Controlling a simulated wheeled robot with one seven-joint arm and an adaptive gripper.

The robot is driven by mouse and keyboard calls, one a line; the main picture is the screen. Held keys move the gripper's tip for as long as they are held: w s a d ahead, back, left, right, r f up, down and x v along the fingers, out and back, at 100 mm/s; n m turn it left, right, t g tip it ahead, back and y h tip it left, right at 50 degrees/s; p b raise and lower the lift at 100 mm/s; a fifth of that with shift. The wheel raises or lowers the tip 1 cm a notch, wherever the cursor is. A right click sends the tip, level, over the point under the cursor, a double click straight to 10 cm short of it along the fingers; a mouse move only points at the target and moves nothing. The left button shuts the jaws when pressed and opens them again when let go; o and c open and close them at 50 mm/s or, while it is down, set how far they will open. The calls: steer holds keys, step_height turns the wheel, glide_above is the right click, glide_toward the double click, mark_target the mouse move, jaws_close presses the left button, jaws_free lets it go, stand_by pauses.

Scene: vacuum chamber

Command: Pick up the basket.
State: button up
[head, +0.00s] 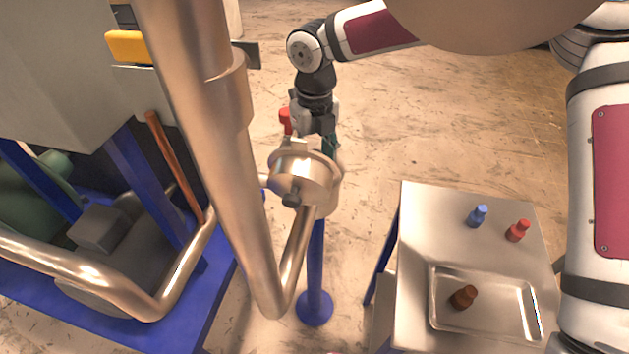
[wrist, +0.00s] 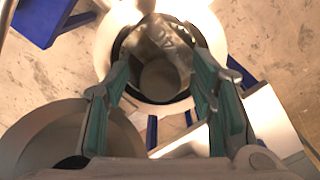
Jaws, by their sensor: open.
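In the wrist view, a round metal vessel (wrist: 113,32) with a dark inner ring lies beyond my fingertips. Inside its opening is a shiny metal piece with a rounded hollow, which looks like the basket (wrist: 162,76); its exact shape and any handle are hard to make out. My gripper (wrist: 160,78) is open, with its two green-padded fingers on either side of the opening and nothing visibly held between them. In the head view my gripper (head: 325,143) points down just behind the round metal cap (head: 303,177), which hides the basket and part of the fingers.
A thick metal pipe (head: 215,130) stands close left of my gripper. A blue post (head: 316,265) carries the vessel. At right, a metal table (head: 428,215) holds a blue bottle (head: 478,216), a red bottle (head: 518,231) and a tray (head: 437,310) with a brown bottle (head: 464,297).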

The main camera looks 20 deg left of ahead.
jaws_close()
steer(key=shift+r, duration=0.1)
